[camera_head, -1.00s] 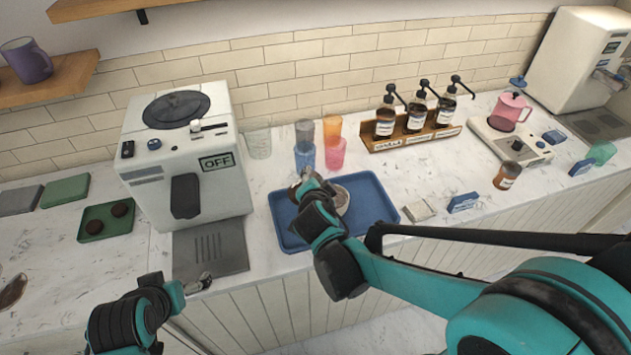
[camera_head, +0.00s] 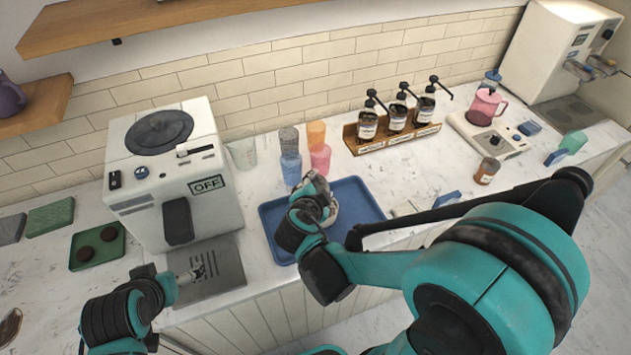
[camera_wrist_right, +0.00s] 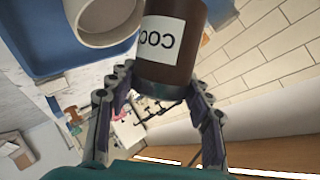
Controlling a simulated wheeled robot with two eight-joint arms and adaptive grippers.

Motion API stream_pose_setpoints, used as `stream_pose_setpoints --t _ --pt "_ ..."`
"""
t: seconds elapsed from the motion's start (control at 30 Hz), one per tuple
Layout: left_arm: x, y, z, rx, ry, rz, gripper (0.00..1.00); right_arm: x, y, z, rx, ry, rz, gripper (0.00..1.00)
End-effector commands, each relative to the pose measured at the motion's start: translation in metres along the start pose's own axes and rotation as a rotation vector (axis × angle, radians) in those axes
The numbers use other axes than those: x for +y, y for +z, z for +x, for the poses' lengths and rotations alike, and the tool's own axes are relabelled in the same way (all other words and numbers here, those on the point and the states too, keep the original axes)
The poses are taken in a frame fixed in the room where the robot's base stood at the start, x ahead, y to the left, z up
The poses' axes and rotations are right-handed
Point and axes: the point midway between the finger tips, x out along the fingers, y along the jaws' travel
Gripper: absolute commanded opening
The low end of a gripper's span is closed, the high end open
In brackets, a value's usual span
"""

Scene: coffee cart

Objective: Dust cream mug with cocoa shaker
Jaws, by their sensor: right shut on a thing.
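The cocoa shaker (camera_wrist_right: 172,45) is a brown cylinder with a white label, its letters upside down in the right wrist view. My right gripper (camera_wrist_right: 160,100) is shut on it. The cream mug (camera_wrist_right: 103,18) is beside the shaker in that view, its open mouth visible. In the head view the mug (camera_head: 331,211) stands on the blue tray (camera_head: 362,202), largely hidden by my right gripper (camera_head: 314,188). The shaker is hidden there, and I cannot tell its exact tilt. My left gripper (camera_head: 192,275) is low over the coffee machine's drip plate; its finger opening is unclear.
The white coffee machine (camera_head: 165,180) stands left of the tray. Several coloured cups (camera_head: 290,167) stand behind the tray. A wooden rack (camera_head: 395,138) with pump bottles is at the back, and a small amber jar (camera_head: 486,171) is to the right.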

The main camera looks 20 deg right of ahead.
Motion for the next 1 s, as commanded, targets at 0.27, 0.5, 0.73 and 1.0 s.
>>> stream_pose_setpoints --t 0.27,0.5,0.73,1.0 --pt "0.000 -0.006 -0.008 0.000 0.000 0.000 0.95 -0.018 0.001 -0.009 0.070 0.041 -0.129 0.18" --pt "0.000 -0.010 -0.014 0.000 0.000 0.000 0.95 -0.041 0.003 -0.020 0.169 0.102 -0.317 0.18" --pt "0.000 -0.012 -0.016 0.000 0.000 0.000 0.95 -0.061 0.004 -0.031 0.264 0.161 -0.494 0.18" --pt "0.000 -0.012 -0.017 0.000 0.000 0.000 0.95 -0.079 0.004 -0.040 0.345 0.213 -0.651 0.18"
